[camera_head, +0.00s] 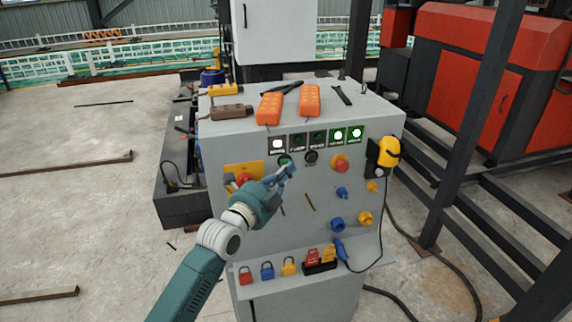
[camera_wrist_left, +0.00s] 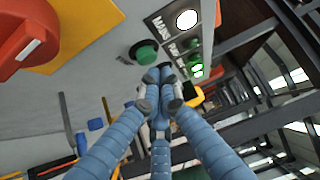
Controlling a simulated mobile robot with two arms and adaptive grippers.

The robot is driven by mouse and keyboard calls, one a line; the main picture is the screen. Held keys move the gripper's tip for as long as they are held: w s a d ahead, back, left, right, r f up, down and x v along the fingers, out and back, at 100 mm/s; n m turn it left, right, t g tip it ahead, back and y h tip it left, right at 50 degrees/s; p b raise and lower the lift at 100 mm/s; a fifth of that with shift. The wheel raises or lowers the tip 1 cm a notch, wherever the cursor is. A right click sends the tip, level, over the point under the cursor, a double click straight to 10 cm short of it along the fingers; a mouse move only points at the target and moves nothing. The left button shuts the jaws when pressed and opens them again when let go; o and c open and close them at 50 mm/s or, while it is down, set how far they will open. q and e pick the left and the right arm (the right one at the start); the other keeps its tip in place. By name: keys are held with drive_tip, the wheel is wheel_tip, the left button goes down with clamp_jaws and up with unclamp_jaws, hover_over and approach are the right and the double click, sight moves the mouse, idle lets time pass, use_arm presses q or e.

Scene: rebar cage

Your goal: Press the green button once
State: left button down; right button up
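The green button (camera_wrist_left: 144,53) is a round knob on the front of the grey cabinet. In the head view the green button (camera_head: 285,159) shows just above my left fingertips, below the row of indicator lamps. My left gripper (camera_head: 289,169) is at the panel with its blue fingers drawn together. In the left wrist view the left gripper (camera_wrist_left: 159,86) has its fingertips bunched just below the button with nothing between them. I cannot tell whether they touch it or the panel. My right gripper is in neither view.
A black knob (camera_head: 311,157) sits right of the green button. Lit lamps (camera_head: 338,136) are above. Orange pendants (camera_head: 310,100) lie on the cabinet top.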

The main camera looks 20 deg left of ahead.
use_arm(q)
drive_tip(key=shift+w+a, duration=0.2)
drive_tip(key=shift+w+a+b, duration=0.45)
drive_tip(key=shift+w+b, duration=0.05)
drive_tip(key=shift+w, duration=0.15)
idle(1.3)
drive_tip(key=shift+r, duration=0.1)
drive_tip(key=shift+s+d+p, duration=0.65)
drive_tip(key=shift+s+p, duration=0.15)
drive_tip(key=shift+s, duration=0.2)
drive_tip(key=s+d+p, duration=0.1)
drive_tip(key=s, duration=0.1)
drive_tip(key=s+d+p, duration=0.1)
drive_tip(key=s, duration=0.1)
drive_tip(key=shift+d+p, duration=0.4)
